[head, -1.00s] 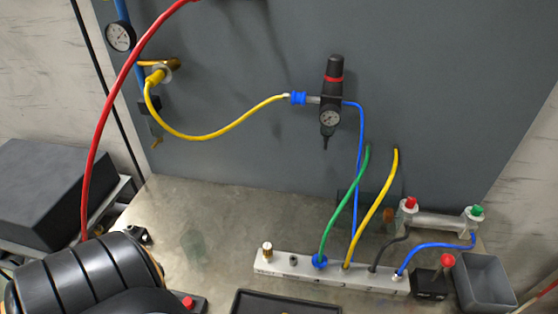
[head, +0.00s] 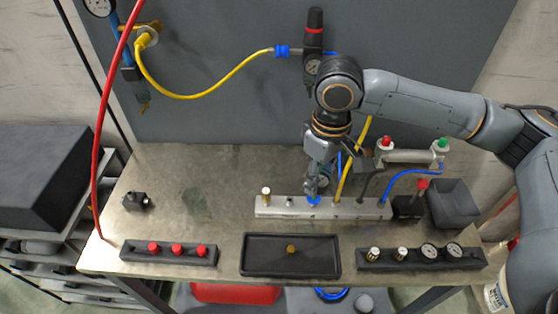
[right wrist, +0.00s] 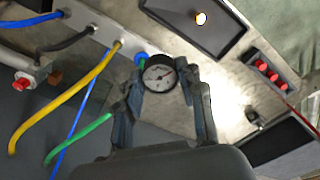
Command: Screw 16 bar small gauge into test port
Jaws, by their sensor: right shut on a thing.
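My right gripper (head: 318,182) hangs over the metal manifold bar (head: 350,208) on the bench, close to the blue collar (head: 313,201). It is shut on a small round gauge with a white dial (right wrist: 159,75), seen between the fingers in the right wrist view, where the gripper (right wrist: 165,82) also shows. The dial's numbers are too small to read. The gauge's stem is hidden, so I cannot tell whether it touches a port. A small dark port (head: 290,201) on the bar lies just left of the gripper. My left gripper is not in view.
A brass fitting (head: 266,194) stands at the bar's left end; the yellow hose (head: 352,175) and blue hose (head: 405,176) rise beside my arm. In front lie a black tray (head: 265,266) and a gauge rack (head: 420,263). The bench's left part is mostly clear.

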